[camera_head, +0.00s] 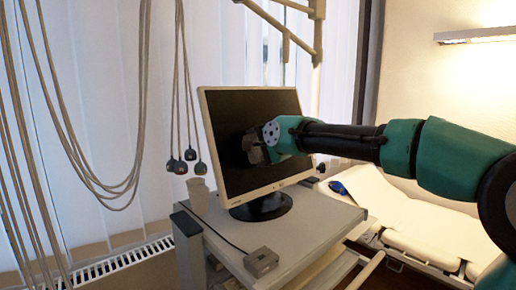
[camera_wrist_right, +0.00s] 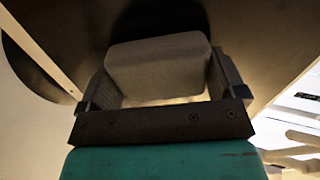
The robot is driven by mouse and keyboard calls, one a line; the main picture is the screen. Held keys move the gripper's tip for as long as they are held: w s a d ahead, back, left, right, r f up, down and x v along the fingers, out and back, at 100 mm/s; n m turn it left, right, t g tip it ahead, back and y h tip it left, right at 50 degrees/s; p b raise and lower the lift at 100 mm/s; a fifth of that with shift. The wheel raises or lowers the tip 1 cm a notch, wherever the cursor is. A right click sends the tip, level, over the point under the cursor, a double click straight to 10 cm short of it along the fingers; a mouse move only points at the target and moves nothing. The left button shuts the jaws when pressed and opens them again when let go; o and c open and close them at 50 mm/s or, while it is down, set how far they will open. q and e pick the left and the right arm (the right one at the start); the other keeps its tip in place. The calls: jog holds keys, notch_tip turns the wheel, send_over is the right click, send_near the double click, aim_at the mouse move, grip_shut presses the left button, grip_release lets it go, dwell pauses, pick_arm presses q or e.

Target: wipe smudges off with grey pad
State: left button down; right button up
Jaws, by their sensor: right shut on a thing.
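The monitor (camera_head: 235,110) has a dark screen in a pale frame and stands tilted on a black base (camera_head: 262,207). My right gripper (camera_head: 257,147) is at the middle of the screen, shut on the grey pad (camera_wrist_right: 158,65). In the right wrist view the pad sits between the two fingers, its far side toward the screen (camera_wrist_right: 265,25). I cannot tell whether it touches the glass. A darker patch (camera_wrist_right: 160,14) shows on the screen beyond the pad; it could be a smudge, shadow or reflection. I make out no clear smudges in the head view. My left gripper is not in view.
The monitor stands on a grey cart (camera_head: 315,220) with a small grey box (camera_head: 261,262) and a cable near its front edge. A pale cup-like holder (camera_head: 198,196) is at left. Several cables (camera_head: 182,90) hang at left. A padded couch (camera_head: 420,220) is at right.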

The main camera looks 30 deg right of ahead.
jog(key=shift+v, duration=2.75)
jog(key=shift+v, duration=1.55)
